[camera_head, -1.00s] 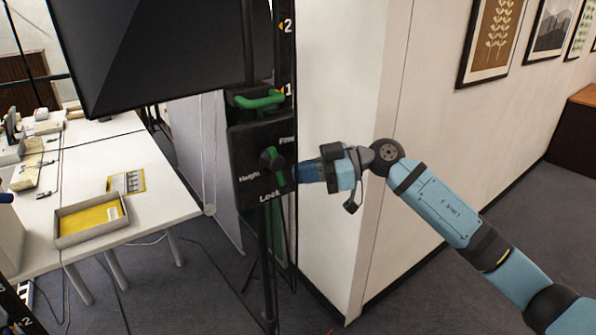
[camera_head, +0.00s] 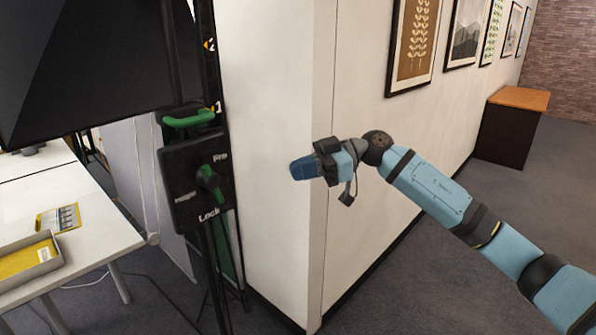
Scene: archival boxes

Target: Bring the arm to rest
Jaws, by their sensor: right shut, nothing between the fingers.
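My right gripper (camera_head: 304,168) is at the end of the blue right arm, which comes in from the lower right. Its blue fingers are shut and hold nothing. They point left, in front of the white wall corner. The stand carries a large dark screen (camera_head: 75,65). My left gripper does not show.
A white table (camera_head: 85,220) at the left holds a grey tray (camera_head: 28,262) with a yellow inside. The white wall corner (camera_head: 270,240) stands behind my gripper. A brown cabinet (camera_head: 509,125) stands farther back at the right. Grey carpet (camera_head: 440,285) is free at the lower right.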

